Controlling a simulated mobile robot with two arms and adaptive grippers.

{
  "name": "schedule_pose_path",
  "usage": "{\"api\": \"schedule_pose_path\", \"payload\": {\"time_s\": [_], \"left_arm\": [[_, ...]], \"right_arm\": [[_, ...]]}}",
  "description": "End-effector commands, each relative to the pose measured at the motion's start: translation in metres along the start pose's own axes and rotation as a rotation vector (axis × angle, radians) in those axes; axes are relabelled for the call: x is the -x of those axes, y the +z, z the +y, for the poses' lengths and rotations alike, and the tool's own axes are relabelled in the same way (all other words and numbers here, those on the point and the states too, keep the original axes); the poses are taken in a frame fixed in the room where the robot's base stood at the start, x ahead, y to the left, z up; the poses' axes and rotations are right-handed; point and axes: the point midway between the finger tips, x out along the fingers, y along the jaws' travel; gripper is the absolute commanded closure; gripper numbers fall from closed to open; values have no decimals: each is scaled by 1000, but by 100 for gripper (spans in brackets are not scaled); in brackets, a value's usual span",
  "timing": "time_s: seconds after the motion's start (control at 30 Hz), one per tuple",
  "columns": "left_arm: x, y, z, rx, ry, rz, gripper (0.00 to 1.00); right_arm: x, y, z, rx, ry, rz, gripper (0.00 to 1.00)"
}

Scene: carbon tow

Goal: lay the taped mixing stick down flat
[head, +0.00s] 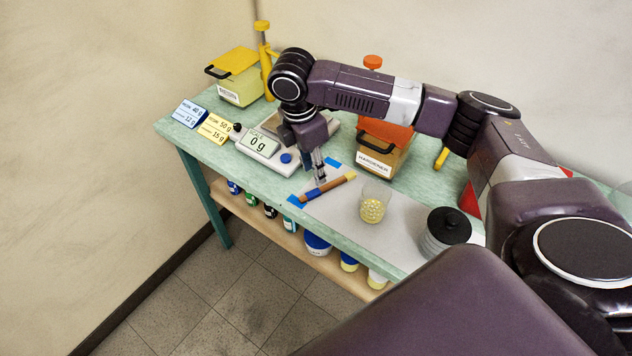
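The mixing stick (338,183) is brown with a dark blue taped stretch toward its left end. It lies roughly level at the grey mat, slanting from lower left to upper right. My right gripper (320,178) points down over the stick's middle, its narrow fingertips at or just above it. The fingers look close together, but I cannot tell whether they grip the stick. I cannot tell whether the stick touches the mat all along. My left gripper is not in view.
A clear cup with yellowish contents (373,205) stands just right of the stick. The scale (262,146) reads 0 g. The hardener box (382,158) stands behind, and a dark-lidded grey container (445,232) stands at right. Blue tape pieces (334,161) lie on the mat (400,225).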

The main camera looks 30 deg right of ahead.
Motion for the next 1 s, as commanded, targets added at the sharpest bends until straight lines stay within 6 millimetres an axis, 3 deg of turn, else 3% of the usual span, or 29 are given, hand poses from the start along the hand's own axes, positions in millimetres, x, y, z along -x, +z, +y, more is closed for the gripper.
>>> {"api": "schedule_pose_path", "payload": {"time_s": [0.13, 0.33, 0.87, 1.0], "left_arm": [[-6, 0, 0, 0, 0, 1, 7], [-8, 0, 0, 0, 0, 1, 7], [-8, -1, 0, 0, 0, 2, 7], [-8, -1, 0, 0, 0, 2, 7]], "right_arm": [[27, -1, 1, 0, 4, 2, 70], [47, 0, 1, 0, 2, 1, 70], [50, 0, 0, 0, 0, 1, 70], [42, -10, -2, 4, 2, 7, 70]]}}
